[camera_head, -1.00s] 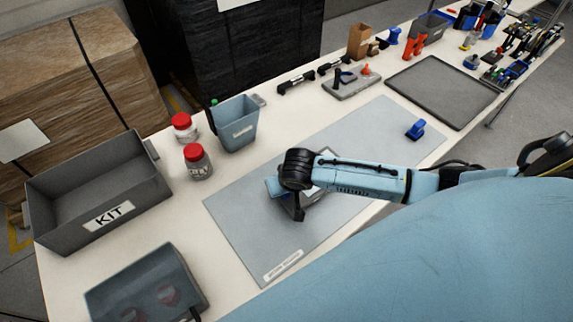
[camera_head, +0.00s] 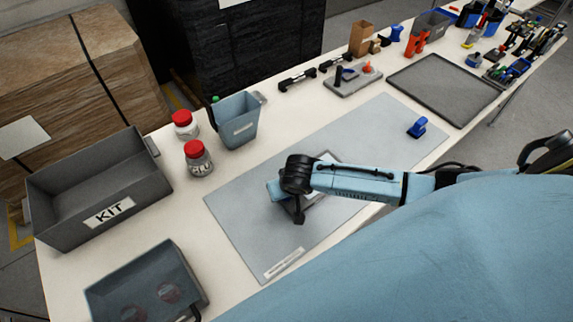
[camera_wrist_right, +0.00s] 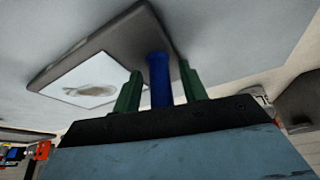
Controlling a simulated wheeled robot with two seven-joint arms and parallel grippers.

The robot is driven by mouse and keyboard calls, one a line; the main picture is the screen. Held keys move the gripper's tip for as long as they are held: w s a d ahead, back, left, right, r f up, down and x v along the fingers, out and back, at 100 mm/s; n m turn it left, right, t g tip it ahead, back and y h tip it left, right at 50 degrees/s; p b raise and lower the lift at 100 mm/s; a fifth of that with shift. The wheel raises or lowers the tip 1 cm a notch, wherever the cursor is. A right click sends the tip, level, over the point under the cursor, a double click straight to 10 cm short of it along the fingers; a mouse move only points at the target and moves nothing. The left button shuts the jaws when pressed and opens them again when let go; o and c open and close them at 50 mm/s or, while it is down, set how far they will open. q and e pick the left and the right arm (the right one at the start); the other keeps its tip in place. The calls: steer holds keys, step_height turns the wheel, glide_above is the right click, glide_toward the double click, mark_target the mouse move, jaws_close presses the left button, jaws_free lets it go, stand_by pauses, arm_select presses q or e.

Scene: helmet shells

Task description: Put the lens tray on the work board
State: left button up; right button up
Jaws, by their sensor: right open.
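The lens tray (camera_head: 318,199), a grey plate with a white panel, lies on the grey-blue work board (camera_head: 240,215), largely hidden by my right arm. In the right wrist view, the lens tray (camera_wrist_right: 118,47) has a pale oval on its white panel and an upright blue post. My right gripper (camera_head: 296,212) is low over the board at the tray. In the wrist view, the green fingers of my right gripper (camera_wrist_right: 160,92) stand open on either side of the blue post, with small gaps. My left gripper is not in view.
A blue-handled piece (camera_head: 418,127) stands at the board's far right end. A KIT bin (camera_head: 95,190), two red-lidded jars (camera_head: 198,160), a blue-grey bin (camera_head: 238,122) and a shallow bin (camera_head: 150,285) stand to the left. A dark tray (camera_head: 445,90) lies beyond the board.

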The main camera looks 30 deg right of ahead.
steer(key=p+v, duration=0.2)
steer(key=v, duration=1)
steer(key=shift+r, duration=0.25)
steer(key=shift+f, duration=0.1)
